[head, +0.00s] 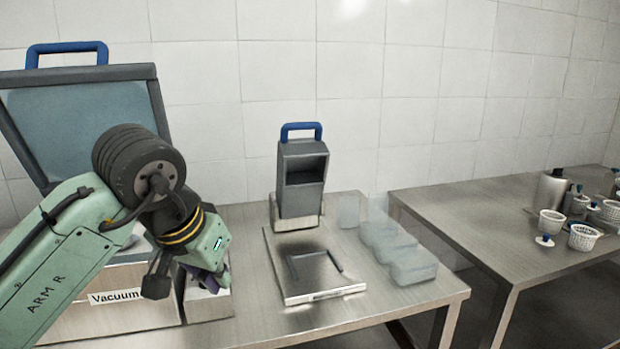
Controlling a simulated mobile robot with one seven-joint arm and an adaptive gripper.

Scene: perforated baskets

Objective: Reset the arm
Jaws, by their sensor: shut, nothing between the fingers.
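My arm reaches in from the lower left in the head view, its green link marked "ARM R". My gripper (213,283) is at the end of it, pointing down and partly hidden behind my wrist. It is shut and nothing shows in it. It is close to a small pale box at the right side of the vacuum machine (110,297), in front of that machine's body.
The vacuum machine's tinted lid (85,115) stands open behind my arm. A grey device with a blue handle (302,180) and a flat metal plate (312,268) are to the right. Clear containers (400,255) line the table's right side. Perforated baskets (584,237) stand on another table.

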